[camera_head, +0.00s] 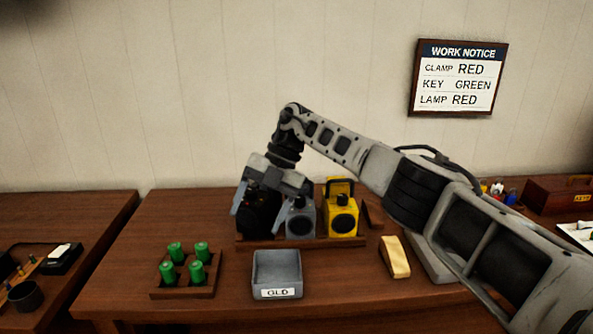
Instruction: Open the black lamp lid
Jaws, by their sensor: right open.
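The black lamp (258,210) stands at the left end of a wooden rack on the middle table, partly hidden by my right gripper. My right gripper (257,221) points down over it, open, with one finger at the lamp's left side and the other at its right, near the grey lamp (301,219). I cannot tell whether the fingers touch the black lamp. The lamp's lid is hidden behind the gripper, so its state does not show. My left gripper is not in view.
A yellow lamp (341,214) stands right of the grey one. In front are a grey tray (277,271) marked GLD, a wooden holder (213,285) with several green cylinders and a yellow block (394,257). A work notice (458,78) hangs on the wall, reading LAMP RED.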

